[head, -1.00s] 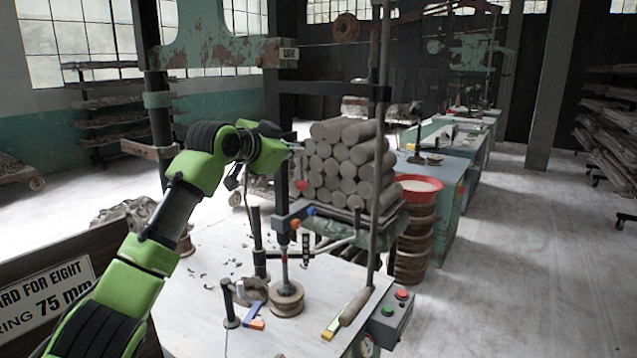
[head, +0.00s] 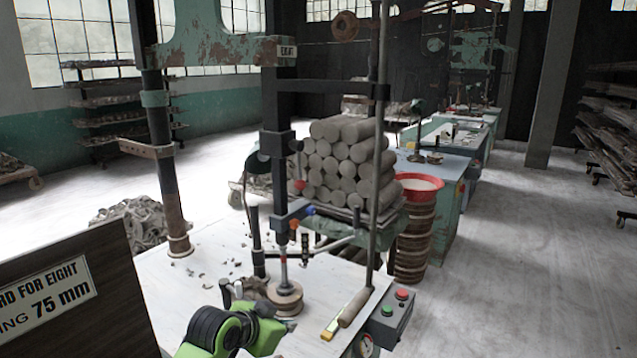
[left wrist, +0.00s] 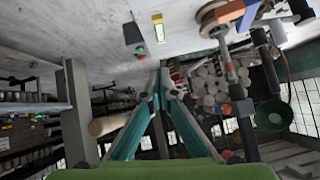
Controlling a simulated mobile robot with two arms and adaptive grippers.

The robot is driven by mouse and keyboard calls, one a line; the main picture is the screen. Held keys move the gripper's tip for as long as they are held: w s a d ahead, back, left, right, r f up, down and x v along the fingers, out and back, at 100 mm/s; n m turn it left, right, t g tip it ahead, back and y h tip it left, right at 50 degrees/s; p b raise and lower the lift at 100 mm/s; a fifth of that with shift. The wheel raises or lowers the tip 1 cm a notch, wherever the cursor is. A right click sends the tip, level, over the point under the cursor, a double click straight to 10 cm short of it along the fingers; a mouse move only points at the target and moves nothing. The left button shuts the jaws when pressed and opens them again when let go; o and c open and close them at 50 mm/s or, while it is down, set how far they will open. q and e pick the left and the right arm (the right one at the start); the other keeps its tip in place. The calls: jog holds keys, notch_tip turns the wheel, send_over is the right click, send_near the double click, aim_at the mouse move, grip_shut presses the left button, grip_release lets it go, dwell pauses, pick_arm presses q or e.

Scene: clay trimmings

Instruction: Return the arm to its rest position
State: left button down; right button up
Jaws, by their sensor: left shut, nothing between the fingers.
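My left arm, green and black, shows at the bottom of the head view, low over the front edge of the white table (head: 200,262). Its gripper cannot be clearly picked out there. In the left wrist view my left gripper (left wrist: 160,85) has its two long teal fingers meeting at the tips, shut and empty. The table fills the top of that view beyond the tips. My right arm and gripper are in neither view.
A round brown disc (head: 285,300) sits under the press spindle. A handled tool (head: 352,308) and a button box (head: 390,317) are to its right. A dark sign board (head: 85,295) stands at left. Stacked clay rolls (head: 340,165) and a red basin (head: 418,183) are behind.

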pick_arm(q)
jog(key=s+a+f+n+g+y, duration=0.1)
jog(key=s+a+f+n, duration=0.15)
jog(key=s+f, duration=0.6)
jog(key=s+a+f+n+g+y, duration=0.1)
jog(key=s+a+f, duration=0.35)
jog(key=s, duration=0.75)
jog(key=s+a+f+n+g+y, duration=0.1)
jog(key=s+a+f+g, duration=0.15)
jog(key=s, duration=0.75)
jog(key=s+a+f+n+g+y, duration=0.15)
jog(key=s+a, duration=0.25)
jog(key=s, duration=0.5)
notch_tip(320, 180, down, 29)
jog(key=s+b, duration=0.3)
jog(key=s+a+f+g+b, duration=0.1)
jog(key=s+a+f, duration=0.2)
jog(key=s+f, duration=1.3)
jog(key=shift+f+g, duration=0.3)
jog(key=shift+g, duration=0.1)
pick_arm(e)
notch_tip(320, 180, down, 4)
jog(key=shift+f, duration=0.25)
